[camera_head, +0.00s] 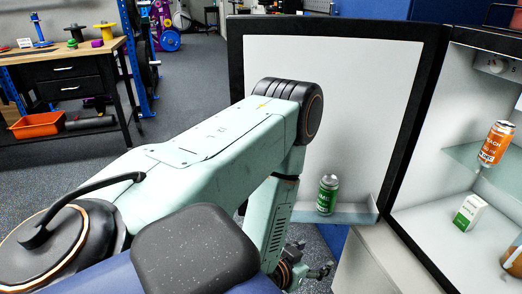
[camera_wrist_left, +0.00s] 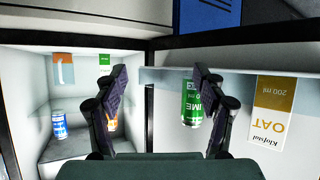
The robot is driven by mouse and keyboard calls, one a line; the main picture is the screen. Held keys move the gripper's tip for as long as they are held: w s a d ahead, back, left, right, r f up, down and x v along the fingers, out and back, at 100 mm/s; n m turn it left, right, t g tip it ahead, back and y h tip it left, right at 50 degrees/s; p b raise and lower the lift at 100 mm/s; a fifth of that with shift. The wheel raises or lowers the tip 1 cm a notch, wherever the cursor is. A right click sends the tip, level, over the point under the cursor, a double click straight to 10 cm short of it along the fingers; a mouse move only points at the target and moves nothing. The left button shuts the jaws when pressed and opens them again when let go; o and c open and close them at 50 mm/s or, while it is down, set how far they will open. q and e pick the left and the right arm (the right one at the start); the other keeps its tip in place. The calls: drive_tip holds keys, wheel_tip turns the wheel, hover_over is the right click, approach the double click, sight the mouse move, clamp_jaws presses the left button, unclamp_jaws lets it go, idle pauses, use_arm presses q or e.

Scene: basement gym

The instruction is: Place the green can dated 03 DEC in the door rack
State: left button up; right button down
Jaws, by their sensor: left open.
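In the left wrist view, which looks upside down, the green can (camera_wrist_left: 192,108) shows between the finger tips, partly covered by the right-hand finger. My left gripper (camera_head: 316,271) is below the rack in the head view, partly hidden by my arm. In the left wrist view its fingers (camera_wrist_left: 160,88) are spread apart with nothing between them that they touch. My right gripper is not in view.
The fridge interior holds an orange can (camera_head: 496,146) on a glass shelf and a green-white carton (camera_head: 469,212) below. An oat carton (camera_wrist_left: 272,110) is beside the green can. A blue can (camera_wrist_left: 59,125) shows inside. A workbench (camera_head: 70,60) stands at the back left.

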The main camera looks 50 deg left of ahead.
use_arm(q)
drive_tip(key=s+d+f+g, duration=0.2)
drive_tip(key=s+g, duration=0.2)
drive_tip(key=s, duration=0.3)
drive_tip(key=s+d+f+g, duration=0.2)
drive_tip(key=s+g, duration=0.2)
drive_tip(key=s, duration=0.4)
drive_tip(key=s+d+f+m+g, duration=0.1)
drive_tip(key=s+d+f+g, duration=0.1)
drive_tip(key=s, duration=0.6)
drive_tip(key=shift+d+f+g+h, duration=0.25)
drive_tip(key=shift+f+g+h, duration=0.25)
drive_tip(key=shift+g, duration=0.7)
